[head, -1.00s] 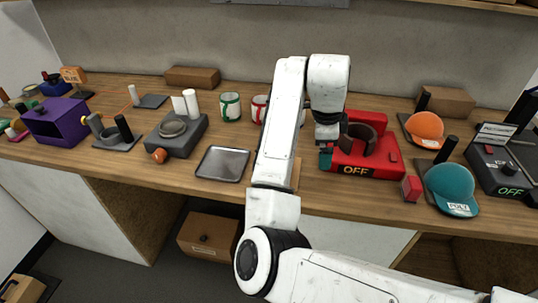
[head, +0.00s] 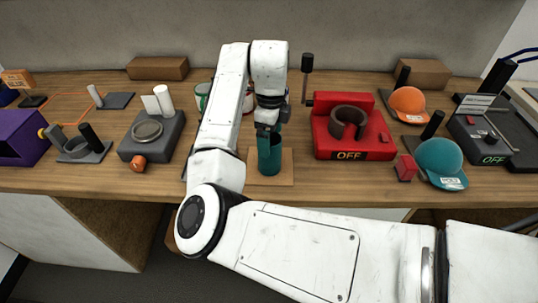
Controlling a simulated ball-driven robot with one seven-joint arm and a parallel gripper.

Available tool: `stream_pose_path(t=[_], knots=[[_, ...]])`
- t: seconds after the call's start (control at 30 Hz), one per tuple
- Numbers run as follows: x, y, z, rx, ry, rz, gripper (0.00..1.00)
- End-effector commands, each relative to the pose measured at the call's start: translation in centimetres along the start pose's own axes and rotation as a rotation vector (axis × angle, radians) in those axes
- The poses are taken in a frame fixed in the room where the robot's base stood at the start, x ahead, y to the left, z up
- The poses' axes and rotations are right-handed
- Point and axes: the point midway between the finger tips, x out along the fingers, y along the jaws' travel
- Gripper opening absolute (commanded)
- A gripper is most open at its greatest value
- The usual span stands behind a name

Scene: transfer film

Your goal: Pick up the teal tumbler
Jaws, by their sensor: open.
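The teal tumbler (head: 269,155) stands upright on a light wooden board (head: 285,180) near the front edge of the bench, in the middle of the head view. My gripper (head: 268,130) points down at the tumbler's top, with its fingers around or just in front of the rim. It is open. The fingers hide part of the rim, and I cannot tell whether they touch it.
A red press (head: 380,145) marked OFF stands right of the tumbler. A teal cap (head: 440,160), an orange cap (head: 408,101) and a red block (head: 405,168) lie further right. A grey device (head: 165,140) stands left. Striped mugs are partly hidden behind my arm.

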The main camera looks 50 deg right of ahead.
Motion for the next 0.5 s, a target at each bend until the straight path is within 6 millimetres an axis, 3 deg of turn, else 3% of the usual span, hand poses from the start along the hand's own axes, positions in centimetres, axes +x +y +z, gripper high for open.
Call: stream_pose_path(t=[0.23, 0.5], knots=[[3.4, 0.2, 0.2, -0.001, 0.002, 0.002, 0.95], [4.4, 0.1, 0.3, -0.001, -0.001, 0.000, 0.95]])
